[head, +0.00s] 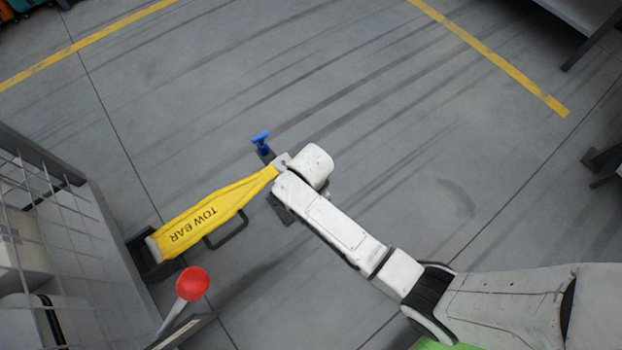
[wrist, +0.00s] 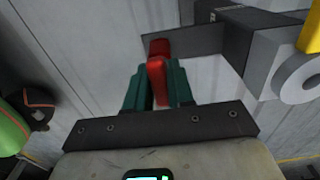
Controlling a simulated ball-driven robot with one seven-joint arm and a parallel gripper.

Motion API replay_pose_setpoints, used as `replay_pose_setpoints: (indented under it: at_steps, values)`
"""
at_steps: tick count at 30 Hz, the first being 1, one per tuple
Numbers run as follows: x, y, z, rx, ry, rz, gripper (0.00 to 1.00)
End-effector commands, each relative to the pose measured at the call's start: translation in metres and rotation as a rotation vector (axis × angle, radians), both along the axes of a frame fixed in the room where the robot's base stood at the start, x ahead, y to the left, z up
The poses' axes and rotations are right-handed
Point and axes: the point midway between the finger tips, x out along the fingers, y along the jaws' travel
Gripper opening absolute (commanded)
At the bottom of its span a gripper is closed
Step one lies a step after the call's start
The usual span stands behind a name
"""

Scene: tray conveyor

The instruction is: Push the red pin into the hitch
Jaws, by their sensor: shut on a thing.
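My gripper (wrist: 158,88) is shut on the red pin (wrist: 157,72) between its teal fingers in the wrist view. The pin's far red end overlaps the edge of a dark grey plate; I cannot tell whether they touch. The plate joins the dark hitch block (wrist: 240,38) at the upper right, and no hole for the pin is clearly visible. A light grey ring (wrist: 297,76) is beside the block, clear of my fingers. In the head view, the yellow tow bar (head: 212,213) ends at my wrist, which hides the gripper and pin.
A blue T-handle (head: 261,140) stands just beyond the tow bar's end. A red-knobbed lever (head: 191,284) rises at the lower left, near a wire-mesh cart (head: 45,225). Open grey floor with yellow lines (head: 490,58) lies beyond the bar.

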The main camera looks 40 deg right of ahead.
Motion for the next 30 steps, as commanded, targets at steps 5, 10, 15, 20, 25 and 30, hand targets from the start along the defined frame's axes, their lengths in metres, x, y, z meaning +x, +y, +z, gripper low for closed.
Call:
replay_pose_setpoints:
  at_steps: [5, 10, 15, 20, 25, 30]
  values:
    - [0.0, 0.0, 0.0, 0.0, 0.0, 0.0, 0.0]
    - [0.0, 0.0, 0.003, 0.0, 0.0, 0.0, 0.0]
    - [0.0, 0.0, 0.008, 0.0, 0.0, 0.0, 0.0]
    - [0.0, 0.0, 0.012, 0.0, 0.0, 0.0, 0.0]
    - [0.0, 0.0, 0.016, 0.0, 0.0, 0.0, 0.0]
    - [0.0, 0.0, 0.02, 0.0, 0.0, 0.0, 0.0]
